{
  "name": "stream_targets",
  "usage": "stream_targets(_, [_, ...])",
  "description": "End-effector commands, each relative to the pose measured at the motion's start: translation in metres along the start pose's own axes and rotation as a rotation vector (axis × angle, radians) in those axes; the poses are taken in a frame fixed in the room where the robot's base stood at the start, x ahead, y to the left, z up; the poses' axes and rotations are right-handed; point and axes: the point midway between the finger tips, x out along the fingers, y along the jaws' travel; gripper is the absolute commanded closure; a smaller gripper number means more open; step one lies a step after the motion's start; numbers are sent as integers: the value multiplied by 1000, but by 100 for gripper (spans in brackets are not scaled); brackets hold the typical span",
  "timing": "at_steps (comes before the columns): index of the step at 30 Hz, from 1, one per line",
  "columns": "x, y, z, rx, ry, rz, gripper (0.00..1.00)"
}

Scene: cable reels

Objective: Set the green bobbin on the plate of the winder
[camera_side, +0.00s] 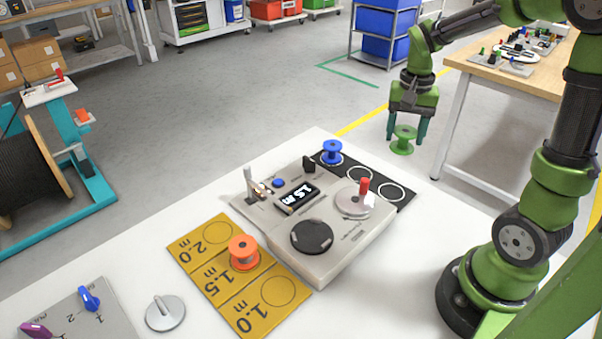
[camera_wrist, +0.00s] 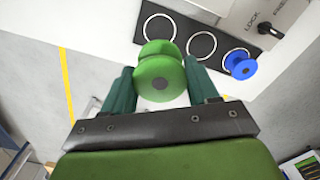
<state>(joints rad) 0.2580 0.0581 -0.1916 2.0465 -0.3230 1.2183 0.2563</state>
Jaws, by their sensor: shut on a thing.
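The green bobbin (camera_side: 403,146) is held between the fingers of my gripper (camera_side: 406,131), in the air beyond the table's far right edge in the side view. In the wrist view the green bobbin (camera_wrist: 160,80) sits between the two fingertips (camera_wrist: 161,84). The winder (camera_side: 345,243) is a grey box on the white table, with a lit display reading 1.5 m. Its round black plate (camera_side: 311,236) is bare. The winder also has a silver disc with a red handle (camera_side: 364,188). My gripper is up and to the right of the winder.
A black strip (camera_side: 377,179) with ring marks lies behind the winder; a blue bobbin (camera_side: 331,151) stands at its left end, the other rings are empty. An orange bobbin (camera_side: 244,251) stands on the 1.5 field of a yellow board (camera_side: 206,239). A silver knob (camera_side: 165,313) lies nearer.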

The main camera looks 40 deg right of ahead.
Motion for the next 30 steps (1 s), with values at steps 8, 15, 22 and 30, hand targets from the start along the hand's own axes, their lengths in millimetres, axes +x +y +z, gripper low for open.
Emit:
stream_targets(8, [-35,-17,12,-43,-2,1,72])
stream_targets(15, [-35,-64,50,-160,-1,2,72])
stream_targets(22, [-35,-120,126,-340,-1,2,72])
stream_targets(30, [-35,-150,202,-489,-1,2,72])
